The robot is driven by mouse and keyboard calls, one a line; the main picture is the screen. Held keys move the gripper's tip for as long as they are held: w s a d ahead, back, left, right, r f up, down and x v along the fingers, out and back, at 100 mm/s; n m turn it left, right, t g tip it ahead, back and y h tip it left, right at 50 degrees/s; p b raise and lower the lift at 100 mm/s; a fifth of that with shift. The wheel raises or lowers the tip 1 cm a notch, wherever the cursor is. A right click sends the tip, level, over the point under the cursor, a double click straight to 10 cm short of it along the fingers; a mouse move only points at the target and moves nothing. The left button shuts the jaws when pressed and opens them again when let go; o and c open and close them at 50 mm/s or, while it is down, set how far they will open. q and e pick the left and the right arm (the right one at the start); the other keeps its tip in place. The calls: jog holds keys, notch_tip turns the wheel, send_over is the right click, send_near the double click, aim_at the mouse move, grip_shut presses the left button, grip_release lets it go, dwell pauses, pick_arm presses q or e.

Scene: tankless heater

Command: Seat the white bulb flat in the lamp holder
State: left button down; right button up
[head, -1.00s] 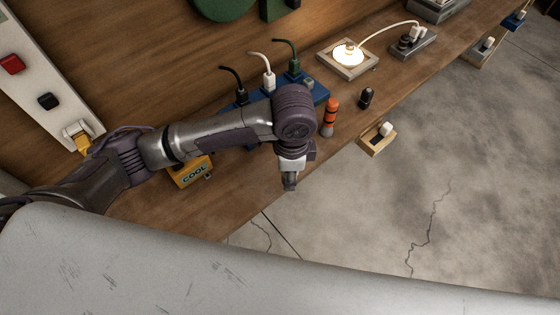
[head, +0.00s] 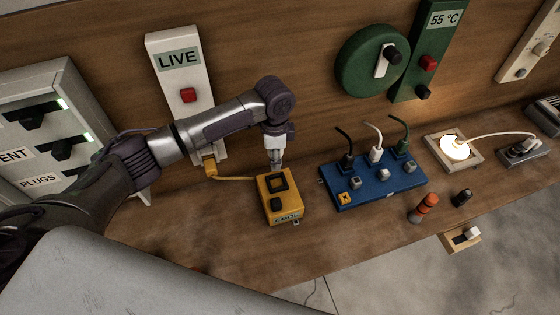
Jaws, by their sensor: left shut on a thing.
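The white bulb (head: 455,150) glows in the square lamp holder (head: 473,160) at the right of the bench in the head view. The glare hides whether it sits flat or tilted. My left gripper (head: 276,164) is far to the left of it, pointing down just behind and above the yellow COOL box (head: 284,208). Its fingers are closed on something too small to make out. I cannot tell whether the fingertips touch the box. My right gripper is not in view.
A blue strip (head: 365,197) with several plugs lies between the gripper and the lamp holder. An orange-and-grey cylinder (head: 424,208) and a black one (head: 462,198) stand near the front edge. A white cord runs from the lamp to a grey socket block (head: 522,151).

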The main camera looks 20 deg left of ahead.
aim_at(277, 184)
pick_arm(q)
jog(key=shift+d, duration=0.25)
jog(key=shift+a+p, duration=0.1)
jog(key=shift+p, duration=0.45)
notch_tip(277, 184, down, 3)
jog(key=shift+r+b, duration=0.2)
jog(key=shift+b, duration=0.5)
jog(key=shift+f+b, duration=0.5)
jog(key=shift+f, duration=0.65)
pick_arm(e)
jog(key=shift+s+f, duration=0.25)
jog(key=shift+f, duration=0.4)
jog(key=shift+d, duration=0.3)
pick_arm(q)
jog(key=shift+f, duration=0.15)
jog(key=shift+f+b, duration=0.6)
jog(key=shift+f, duration=0.95)
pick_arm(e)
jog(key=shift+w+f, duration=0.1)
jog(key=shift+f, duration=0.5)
